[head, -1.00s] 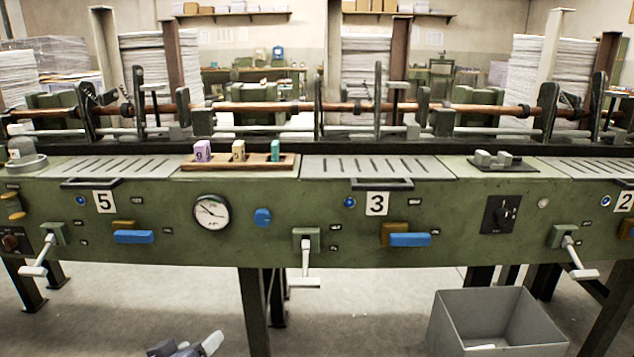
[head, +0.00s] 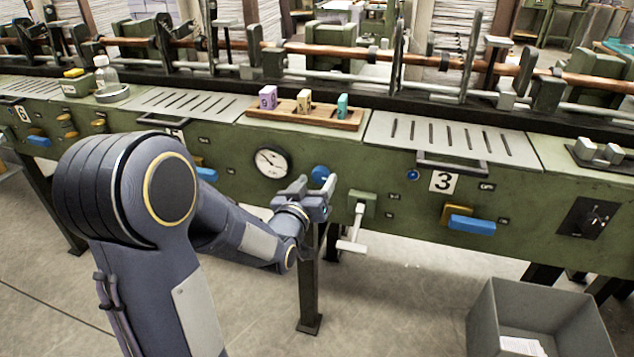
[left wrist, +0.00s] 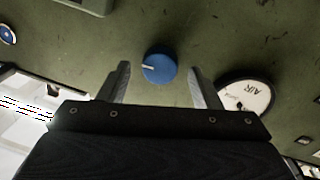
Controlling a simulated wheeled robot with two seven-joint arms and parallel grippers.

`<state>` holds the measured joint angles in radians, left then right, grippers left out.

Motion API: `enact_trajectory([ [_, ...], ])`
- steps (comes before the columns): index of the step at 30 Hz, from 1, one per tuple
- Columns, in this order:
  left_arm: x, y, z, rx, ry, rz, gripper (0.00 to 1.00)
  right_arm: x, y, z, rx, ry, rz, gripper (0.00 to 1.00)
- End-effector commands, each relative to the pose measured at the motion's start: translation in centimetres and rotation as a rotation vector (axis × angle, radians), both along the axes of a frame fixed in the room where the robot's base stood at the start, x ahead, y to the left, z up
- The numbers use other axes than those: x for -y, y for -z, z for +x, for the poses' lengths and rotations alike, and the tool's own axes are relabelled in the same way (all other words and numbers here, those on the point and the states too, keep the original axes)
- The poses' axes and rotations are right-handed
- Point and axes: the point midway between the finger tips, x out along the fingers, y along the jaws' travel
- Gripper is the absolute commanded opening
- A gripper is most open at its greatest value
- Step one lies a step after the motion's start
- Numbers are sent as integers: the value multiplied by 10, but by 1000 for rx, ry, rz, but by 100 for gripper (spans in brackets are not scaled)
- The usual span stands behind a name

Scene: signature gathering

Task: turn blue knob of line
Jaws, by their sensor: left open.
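The blue knob (head: 321,174) sits on the green front panel of the line, just right of the round white gauge (head: 271,161). In the left wrist view the blue knob (left wrist: 159,67) is round with a short pale mark on its left side. My left gripper (head: 318,190) is open in front of the panel at the knob and partly covers it. In the left wrist view the two fingers of my left gripper (left wrist: 159,82) stand on either side of the knob, with gaps to both. Whether the fingertips reach past its face, I cannot tell. My right gripper is not in view.
A white-handled lever (head: 352,230) sticks out right of the knob. A wooden tray (head: 290,117) with colored blocks lies on the top above. A blue handle (head: 471,224) is farther right. A grey bin (head: 484,320) stands on the floor.

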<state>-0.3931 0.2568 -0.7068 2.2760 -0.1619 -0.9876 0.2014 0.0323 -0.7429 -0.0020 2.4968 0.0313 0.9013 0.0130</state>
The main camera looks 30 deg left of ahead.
Motion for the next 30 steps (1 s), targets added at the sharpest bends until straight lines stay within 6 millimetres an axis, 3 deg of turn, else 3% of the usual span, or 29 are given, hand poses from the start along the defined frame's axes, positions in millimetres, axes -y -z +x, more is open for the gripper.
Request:
enact_trajectory([
  [10, -1, 0, 6, 0, 0, 0, 58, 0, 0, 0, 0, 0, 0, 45],
  [21, -1, 0, 6, 0, 1, 0, 14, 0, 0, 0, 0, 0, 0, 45],
  [30, 0, 0, 6, -12, 1, 51, 14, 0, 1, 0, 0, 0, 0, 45],
])
